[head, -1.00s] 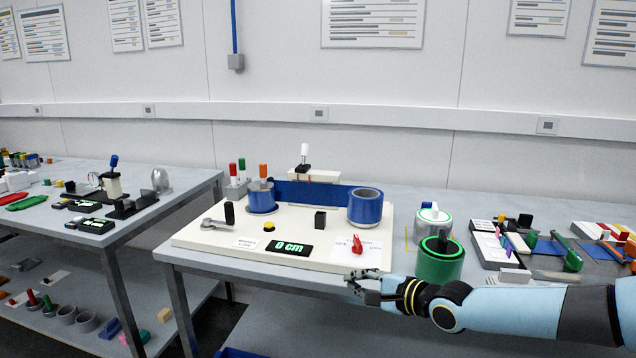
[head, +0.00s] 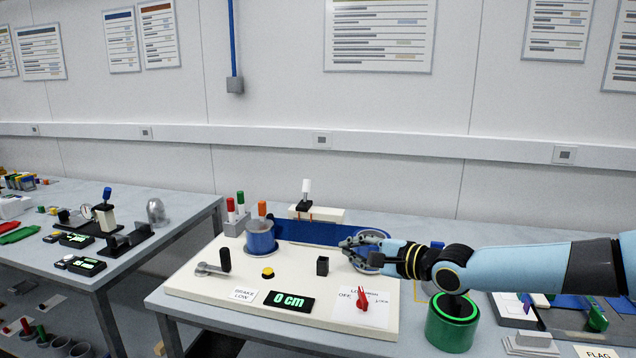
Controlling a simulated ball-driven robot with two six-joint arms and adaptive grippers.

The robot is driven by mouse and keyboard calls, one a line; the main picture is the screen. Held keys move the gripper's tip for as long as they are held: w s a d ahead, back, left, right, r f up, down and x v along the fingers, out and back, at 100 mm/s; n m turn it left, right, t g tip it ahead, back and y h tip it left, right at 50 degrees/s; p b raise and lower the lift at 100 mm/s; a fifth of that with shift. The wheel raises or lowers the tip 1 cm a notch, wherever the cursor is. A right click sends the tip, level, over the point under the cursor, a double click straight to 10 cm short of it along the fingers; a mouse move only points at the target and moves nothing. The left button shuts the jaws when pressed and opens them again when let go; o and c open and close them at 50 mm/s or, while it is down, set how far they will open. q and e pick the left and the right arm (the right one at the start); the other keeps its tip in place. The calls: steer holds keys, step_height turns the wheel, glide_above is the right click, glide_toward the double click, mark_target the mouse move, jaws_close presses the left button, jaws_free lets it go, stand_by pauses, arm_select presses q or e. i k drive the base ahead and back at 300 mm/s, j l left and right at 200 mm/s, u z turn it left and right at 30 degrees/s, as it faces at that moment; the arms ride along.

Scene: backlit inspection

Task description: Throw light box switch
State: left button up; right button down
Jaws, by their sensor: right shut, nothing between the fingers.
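A red switch lever (head: 362,299) stands on a white label plate (head: 378,315) at the front right of the cream board (head: 215,285). OFF is readable left of the lever; the rest of the lettering is too small or blurred. My right gripper (head: 345,249) is shut and empty. In the picture it is above and slightly left of the lever, apart from it. My left gripper is not in view.
The board also holds a black-handled crank (head: 224,260), a yellow button (head: 268,273), a small black block (head: 322,265), a 0 cm display (head: 291,303) and a left blue cylinder (head: 260,240). A green cylinder (head: 452,325) stands right of the board, below my forearm.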

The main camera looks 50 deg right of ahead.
mark_target(306, 185)
steer(key=i+l, duration=0.2)
steer(key=l, duration=0.15)
steer(key=i+l, duration=0.35)
steer(key=l, duration=0.3)
steer(key=i+l, duration=0.2)
steer(key=l, duration=0.15)
